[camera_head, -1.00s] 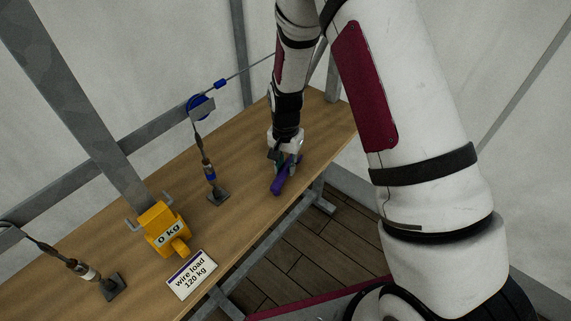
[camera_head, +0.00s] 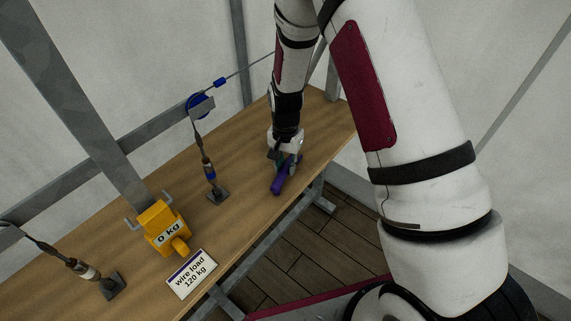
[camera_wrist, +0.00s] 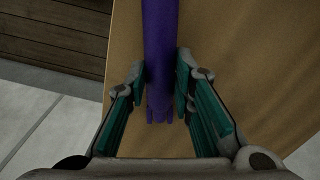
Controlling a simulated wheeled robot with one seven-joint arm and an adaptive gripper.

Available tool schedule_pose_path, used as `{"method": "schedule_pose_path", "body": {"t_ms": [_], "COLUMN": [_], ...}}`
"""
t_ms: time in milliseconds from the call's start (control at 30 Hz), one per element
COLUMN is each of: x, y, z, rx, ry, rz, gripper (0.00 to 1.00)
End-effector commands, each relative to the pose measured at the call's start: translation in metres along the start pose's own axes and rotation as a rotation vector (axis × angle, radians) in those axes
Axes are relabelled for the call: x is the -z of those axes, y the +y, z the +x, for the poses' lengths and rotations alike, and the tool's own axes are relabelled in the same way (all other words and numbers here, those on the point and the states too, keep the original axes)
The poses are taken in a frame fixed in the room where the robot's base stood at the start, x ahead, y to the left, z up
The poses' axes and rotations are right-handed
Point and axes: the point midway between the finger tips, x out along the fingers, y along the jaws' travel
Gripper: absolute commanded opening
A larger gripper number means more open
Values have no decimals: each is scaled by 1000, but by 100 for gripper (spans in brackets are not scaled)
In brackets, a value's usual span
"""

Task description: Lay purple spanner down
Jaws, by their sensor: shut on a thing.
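The purple spanner (camera_head: 279,182) is at the right part of the wooden bench (camera_head: 238,210), close to its front edge. My gripper (camera_head: 287,160) points down over the bench with its fingers on either side of the spanner. In the wrist view the spanner (camera_wrist: 160,55) runs from the top edge down between the green finger pads of my gripper (camera_wrist: 161,95), its toothed end near the pads. The gripper is shut on it. I cannot tell whether the spanner touches the bench top.
A yellow gauge (camera_head: 162,228) reading "0 kg" and a sign (camera_head: 191,274) reading "wire load 120 kg" are at the left. Wire fittings stand on the bench at a blue-banded one (camera_head: 209,172) and a nearer one (camera_head: 88,273).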

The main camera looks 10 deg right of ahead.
Motion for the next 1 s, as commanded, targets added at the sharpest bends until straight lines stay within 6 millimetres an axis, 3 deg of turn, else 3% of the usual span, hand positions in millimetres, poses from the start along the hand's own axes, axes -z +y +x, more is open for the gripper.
{"method": "schedule_pose_path", "body": {"t_ms": [500,533,633,867,933,1000], "x": [0,0,0,0,0,0], "y": [0,0,0,0,0,0], "z": [5,5,5,5,5,5], "rx": [0,0,0,0,0,0], "ry": [0,0,0,0,0,0], "rz": [0,0,0,0,0,0], "gripper": [0,24,46,46,59,59]}}
